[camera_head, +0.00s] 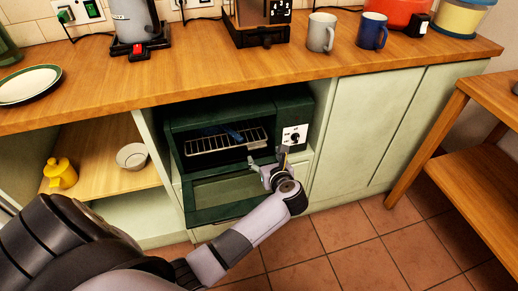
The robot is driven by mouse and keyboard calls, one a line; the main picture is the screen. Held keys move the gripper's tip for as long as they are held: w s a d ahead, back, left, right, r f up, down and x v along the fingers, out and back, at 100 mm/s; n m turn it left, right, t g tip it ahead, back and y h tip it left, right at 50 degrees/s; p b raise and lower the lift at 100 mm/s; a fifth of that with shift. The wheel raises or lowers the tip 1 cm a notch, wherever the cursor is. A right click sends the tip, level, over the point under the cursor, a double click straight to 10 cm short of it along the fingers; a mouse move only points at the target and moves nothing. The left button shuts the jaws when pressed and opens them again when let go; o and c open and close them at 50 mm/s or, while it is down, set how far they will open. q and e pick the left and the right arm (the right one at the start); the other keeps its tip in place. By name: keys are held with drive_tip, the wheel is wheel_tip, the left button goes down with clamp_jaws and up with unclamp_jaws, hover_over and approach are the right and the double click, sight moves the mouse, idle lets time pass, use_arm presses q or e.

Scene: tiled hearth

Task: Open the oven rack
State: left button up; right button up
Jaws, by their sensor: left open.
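A dark green oven (294,97) sits in an opening below the wooden counter. Its door (228,193) is lowered, with a glass pane in it. A wire oven rack (227,140) shows inside the cavity, with something dark blue at its back that I cannot make out. My left gripper (266,162) is open at the right side of the oven mouth, by the right end of the rack and above the door. I cannot tell whether it touches the rack or the door. The control panel (295,137) with its knob is just above it. My right gripper is not in view.
Pale green cabinet doors (366,133) stand right of the oven. A shelf at left holds a white bowl (132,156) and a yellow pot (60,173). Mugs (321,32) and appliances stand on the counter (200,74). A wooden side table (468,135) is at right. Tiled floor (340,235) is clear.

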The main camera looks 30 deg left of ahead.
sight(257, 145)
use_arm(q)
drive_tip(key=b+x, duration=0.1)
drive_tip(key=x, duration=0.6)
drive_tip(key=shift+w+a+f, duration=0.1)
drive_tip(key=shift+w+a, duration=0.1)
drive_tip(key=shift+w, duration=0.05)
drive_tip(key=shift+w+a+f, duration=0.1)
drive_tip(key=shift+w+a, duration=0.15)
drive_tip(key=shift+a, duration=0.05)
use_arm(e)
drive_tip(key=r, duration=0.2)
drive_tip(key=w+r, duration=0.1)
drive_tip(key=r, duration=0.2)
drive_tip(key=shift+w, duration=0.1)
use_arm(q)
drive_tip(key=c, duration=1.4)
